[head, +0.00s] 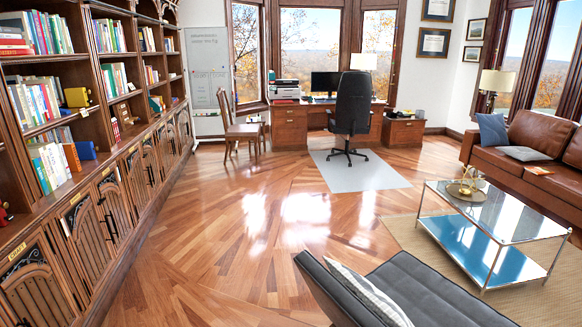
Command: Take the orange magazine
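An orange upright item (71,157) stands on the lower open shelf of the bookcase at the left, at the right end of a row of books (50,165). It is small in the head view, and I cannot tell whether it is a magazine or a book. Neither of my grippers is in view.
The bookcase (125,128) lines the left wall, with closed cabinets below. A grey lounge chair (425,290) stands at the front right. A glass coffee table (500,213) and brown sofa (540,150) are at the right. The wooden floor (215,230) is clear in the middle.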

